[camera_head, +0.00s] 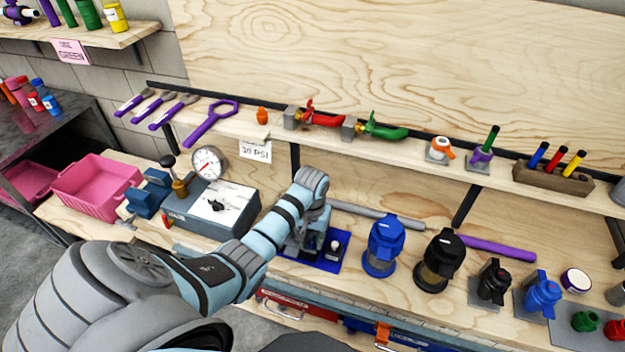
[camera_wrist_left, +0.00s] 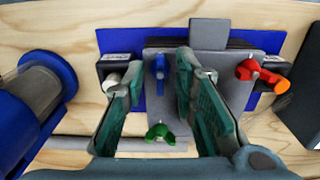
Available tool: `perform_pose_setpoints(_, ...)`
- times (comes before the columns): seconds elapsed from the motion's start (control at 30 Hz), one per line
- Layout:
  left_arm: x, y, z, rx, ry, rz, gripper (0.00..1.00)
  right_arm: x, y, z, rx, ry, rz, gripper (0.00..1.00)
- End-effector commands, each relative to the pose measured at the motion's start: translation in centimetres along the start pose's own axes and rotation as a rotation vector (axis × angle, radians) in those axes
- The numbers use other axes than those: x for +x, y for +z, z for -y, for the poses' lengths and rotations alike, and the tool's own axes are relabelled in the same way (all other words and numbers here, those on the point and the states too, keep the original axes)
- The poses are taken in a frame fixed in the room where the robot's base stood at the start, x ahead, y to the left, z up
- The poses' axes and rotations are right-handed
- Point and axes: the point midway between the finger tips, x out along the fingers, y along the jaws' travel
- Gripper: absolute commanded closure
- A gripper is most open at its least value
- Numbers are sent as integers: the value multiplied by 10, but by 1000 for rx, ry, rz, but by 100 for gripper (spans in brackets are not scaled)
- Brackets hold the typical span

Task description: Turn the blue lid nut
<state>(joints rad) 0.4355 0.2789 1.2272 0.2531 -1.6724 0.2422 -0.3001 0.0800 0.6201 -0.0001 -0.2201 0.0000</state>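The blue lid nut (camera_wrist_left: 160,68) shows in the left wrist view as a small upright blue wing nut on a grey plate (camera_wrist_left: 208,75). My left gripper (camera_wrist_left: 160,70) is open, with one green-padded finger on each side of the blue nut in the picture. I see gaps between nut and fingers; the height of the tips over it is unclear. A green wing nut (camera_wrist_left: 160,133) and a red one (camera_wrist_left: 250,70) are on the same fixture. In the head view my left gripper (camera_head: 308,240) points down over the blue mat (camera_head: 328,262) and hides the nut. My right gripper is not in view.
A blue-capped filter (camera_head: 383,240) stands right of the mat, with a black-capped one (camera_head: 438,258) beyond. A gauge box (camera_head: 212,205) is to the left. A shelf with tools and valves (camera_head: 320,140) runs behind. A white knob (camera_wrist_left: 112,84) sits near the left finger.

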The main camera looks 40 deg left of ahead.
Motion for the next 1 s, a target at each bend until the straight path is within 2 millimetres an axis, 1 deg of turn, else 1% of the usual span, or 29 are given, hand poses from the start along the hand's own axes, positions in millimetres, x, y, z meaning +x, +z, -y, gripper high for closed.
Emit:
perform_pose_setpoints(0.1,-2,0,0,0,0,0,74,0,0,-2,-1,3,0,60)
perform_pose_setpoints(0.17,-8,-1,0,0,0,-2,74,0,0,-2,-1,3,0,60)
perform_pose_setpoints(0.4,-58,-2,0,0,0,-4,74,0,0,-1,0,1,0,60)
perform_pose_setpoints(0.5,-72,-1,0,0,0,-2,74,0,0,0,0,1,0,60)
perform_pose_setpoints(0.6,-76,-1,0,0,0,0,74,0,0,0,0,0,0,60)
perform_pose_setpoints(1.0,-75,-1,0,0,0,0,74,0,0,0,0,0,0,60)
